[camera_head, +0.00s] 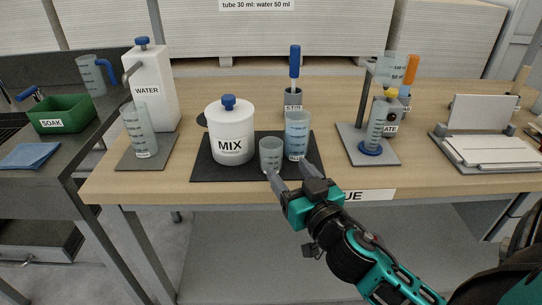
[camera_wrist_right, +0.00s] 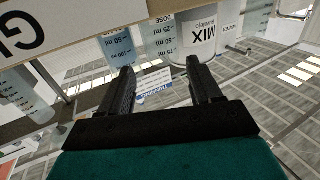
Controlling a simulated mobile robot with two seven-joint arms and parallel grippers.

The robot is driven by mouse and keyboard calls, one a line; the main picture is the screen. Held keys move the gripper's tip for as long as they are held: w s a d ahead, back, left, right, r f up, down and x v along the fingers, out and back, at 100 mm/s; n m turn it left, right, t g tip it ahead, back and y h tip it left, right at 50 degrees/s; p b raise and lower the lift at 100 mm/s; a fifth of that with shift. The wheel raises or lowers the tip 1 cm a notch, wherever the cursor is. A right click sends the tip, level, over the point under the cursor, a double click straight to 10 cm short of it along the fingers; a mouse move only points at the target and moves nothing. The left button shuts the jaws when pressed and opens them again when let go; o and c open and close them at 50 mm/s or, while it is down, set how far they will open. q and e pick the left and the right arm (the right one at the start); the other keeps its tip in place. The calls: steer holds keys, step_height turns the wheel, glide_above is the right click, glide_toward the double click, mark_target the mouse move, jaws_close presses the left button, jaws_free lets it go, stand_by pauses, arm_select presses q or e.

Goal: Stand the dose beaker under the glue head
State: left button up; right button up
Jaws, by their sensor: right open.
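The small clear dose beaker (camera_head: 271,155) stands upright at the front of the dark mat; it also shows upside down in the right wrist view (camera_wrist_right: 164,38). A taller bluish beaker (camera_head: 297,135) stands close at its right. The glue head (camera_head: 390,94) is on a grey post stand at the right, with a clear cup above. A graduated tube (camera_head: 376,125) on a blue foot stands on that stand's plate. My right gripper (camera_head: 290,178) is open and empty, fingers near the front of the beakers; its fingers also show in the wrist view (camera_wrist_right: 160,82). My left gripper is not visible.
The white MIX pot (camera_head: 232,145) stands left of the beakers on the dark mat (camera_head: 215,176). The WATER dispenser (camera_head: 150,85) with a beaker (camera_head: 138,130) is further left. A rack of white plates (camera_head: 490,150) is at the far right. The wooden bench is clear between mat and glue stand.

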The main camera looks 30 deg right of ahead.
mark_target(276, 156)
steer(key=w, duration=0.3)
steer(key=shift+w+d, duration=0.3)
steer(key=shift+w, duration=0.1)
steer(key=shift+w+d+p, duration=0.15)
steer(key=shift+w+p, duration=0.1)
steer(key=shift+w, duration=1.1)
steer(key=shift+w+d+p, duration=0.15)
steer(key=shift+w+p, duration=0.1)
steer(key=shift+w, duration=1.05)
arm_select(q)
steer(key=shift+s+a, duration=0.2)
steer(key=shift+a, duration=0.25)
arm_select(e)
steer(key=shift+c, duration=0.2)
